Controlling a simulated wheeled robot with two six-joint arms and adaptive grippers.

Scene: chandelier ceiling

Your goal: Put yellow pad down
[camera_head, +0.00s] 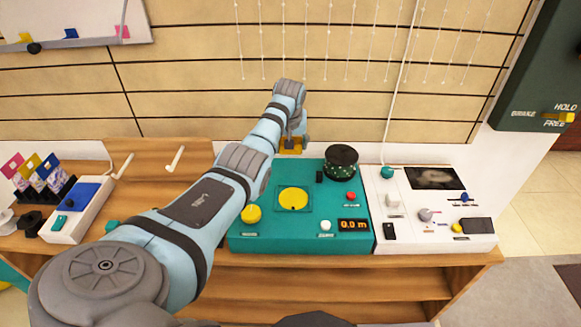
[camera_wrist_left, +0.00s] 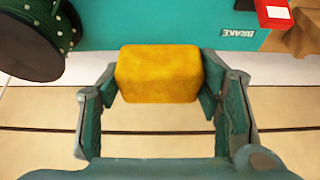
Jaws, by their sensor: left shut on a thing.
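The yellow pad (camera_wrist_left: 158,73) is a small rounded block between the fingers of my left gripper (camera_wrist_left: 160,88) in the left wrist view. The gripper is shut on it. In the head view the pad (camera_head: 291,146) is a small yellow patch under my left gripper (camera_head: 293,141), behind the back edge of the teal console (camera_head: 335,205). The gripper hides part of it there. I cannot tell whether the pad touches anything below. My right gripper is in neither view.
The console carries a yellow disc (camera_head: 293,199), a yellow knob (camera_head: 251,214), a dark spool (camera_head: 341,161), a red button (camera_head: 351,196) and a "0.0 m" display (camera_head: 354,225). A white panel (camera_head: 432,235) adjoins it on the right. A tiled wall (camera_head: 200,70) stands behind.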

